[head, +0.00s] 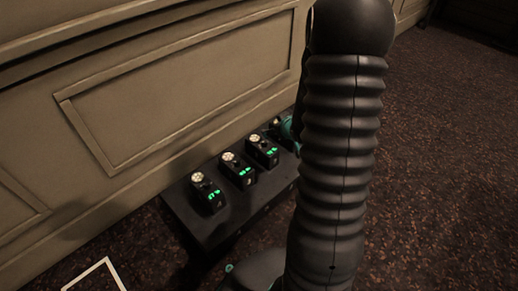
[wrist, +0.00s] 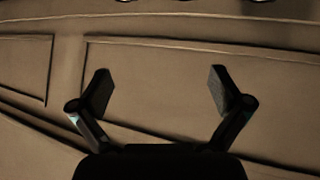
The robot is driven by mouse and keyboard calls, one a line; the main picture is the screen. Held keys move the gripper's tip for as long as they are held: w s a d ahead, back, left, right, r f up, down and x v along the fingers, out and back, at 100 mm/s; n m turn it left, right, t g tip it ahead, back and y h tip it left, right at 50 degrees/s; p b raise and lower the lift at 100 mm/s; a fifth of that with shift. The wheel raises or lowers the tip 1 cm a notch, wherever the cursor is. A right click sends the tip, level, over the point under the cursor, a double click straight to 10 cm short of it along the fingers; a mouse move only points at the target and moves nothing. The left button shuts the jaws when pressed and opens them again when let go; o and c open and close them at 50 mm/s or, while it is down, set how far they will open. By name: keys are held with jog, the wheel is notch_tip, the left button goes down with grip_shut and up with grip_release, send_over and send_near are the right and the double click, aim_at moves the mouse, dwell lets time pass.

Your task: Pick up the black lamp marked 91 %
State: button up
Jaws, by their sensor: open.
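Several black lamps with pale round tops and green lit displays stand in a row on a low black stand (head: 218,231) in the head view. The nearest lamp (head: 209,199) is at the left, followed by a second lamp (head: 239,172) and a third lamp (head: 264,152). A farther one is partly hidden behind my arm. The green figures are too small to read, so I cannot tell which lamp shows 91 %. My gripper (wrist: 160,82) is open and empty in the wrist view, facing a panelled surface. No lamp shows between its fingers.
A beige panelled wall (head: 180,100) rises right behind the stand. Dark speckled carpet (head: 440,150) lies clear to the right. A white outlined shape (head: 97,274) lies at the lower left. Dark rounded things are cut off at the wrist view's top edge.

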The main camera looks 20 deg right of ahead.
jog(key=t+y+b, duration=0.1)
jog(key=t+y, duration=0.1)
send_near(262, 145)
jog(key=s+d, duration=0.1)
jog(key=d, duration=0.1)
jog(key=shift+y, duration=0.4)
jog(key=b+x, duration=0.1)
jog(key=x, duration=1.2)
jog(key=shift+a+f+b, duration=0.2)
jog(key=shift+b, duration=0.2)
jog(key=c, duration=1.9)
